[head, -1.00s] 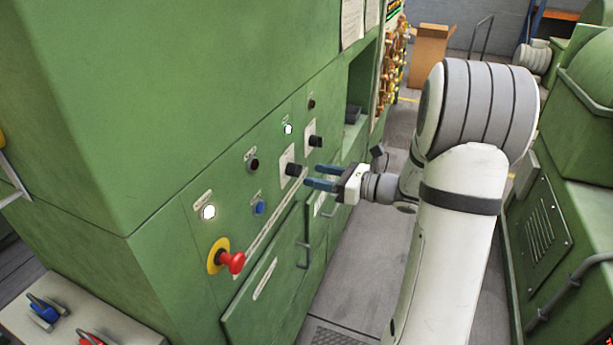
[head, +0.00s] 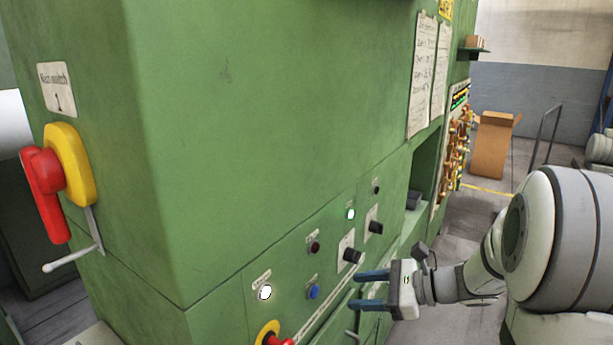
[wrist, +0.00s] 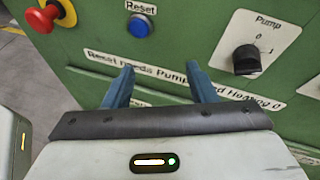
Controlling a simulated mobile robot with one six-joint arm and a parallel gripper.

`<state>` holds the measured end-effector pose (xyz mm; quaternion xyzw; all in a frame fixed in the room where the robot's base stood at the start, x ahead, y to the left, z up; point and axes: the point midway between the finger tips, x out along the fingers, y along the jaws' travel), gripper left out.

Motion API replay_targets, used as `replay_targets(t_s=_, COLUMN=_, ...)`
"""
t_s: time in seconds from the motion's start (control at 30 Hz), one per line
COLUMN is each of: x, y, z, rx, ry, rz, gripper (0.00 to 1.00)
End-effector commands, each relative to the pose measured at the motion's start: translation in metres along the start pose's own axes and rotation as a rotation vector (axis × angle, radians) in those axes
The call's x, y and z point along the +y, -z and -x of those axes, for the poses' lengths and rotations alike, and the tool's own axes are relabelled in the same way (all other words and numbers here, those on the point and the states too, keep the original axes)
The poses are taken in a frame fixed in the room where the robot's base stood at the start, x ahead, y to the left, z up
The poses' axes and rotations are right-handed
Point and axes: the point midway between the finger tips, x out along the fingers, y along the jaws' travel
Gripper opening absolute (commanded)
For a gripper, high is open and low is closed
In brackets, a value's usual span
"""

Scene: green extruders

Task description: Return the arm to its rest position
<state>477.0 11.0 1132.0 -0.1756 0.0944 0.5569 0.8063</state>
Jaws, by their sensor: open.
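My gripper (head: 371,290) is open and empty, with two blue fingers pointing at the green machine's control panel (head: 330,265). In the head view it is just in front of the panel, below the black rotary knobs. In the wrist view my gripper (wrist: 160,85) shows its fingers apart, with nothing between them but the panel behind. My white and grey arm (head: 555,240) reaches in from the right, bent at a large grey joint.
The panel has a blue reset button (wrist: 141,26), a pump knob (wrist: 247,60) and a red emergency stop (wrist: 42,19). A red and yellow main switch (head: 62,180) is on the machine's left side. A cardboard box (head: 493,148) stands on the floor behind.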

Motion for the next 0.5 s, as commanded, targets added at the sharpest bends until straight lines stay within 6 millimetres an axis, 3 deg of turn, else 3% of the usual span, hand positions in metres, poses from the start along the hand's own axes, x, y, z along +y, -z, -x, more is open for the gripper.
replay_targets(t_s=0.03, x=0.027, y=-0.010, z=-0.007, rx=0.075, ry=-0.088, rz=0.125, gripper=0.52)
replay_targets(t_s=0.2, x=0.102, y=-0.013, z=-0.005, rx=0.321, ry=-0.374, rz=0.561, gripper=0.52)
replay_targets(t_s=0.33, x=0.140, y=-0.008, z=0.014, rx=0.491, ry=-0.579, rz=0.917, gripper=0.52)
replay_targets(t_s=0.5, x=0.160, y=-0.003, z=0.047, rx=0.679, ry=-0.810, rz=1.355, gripper=0.52)
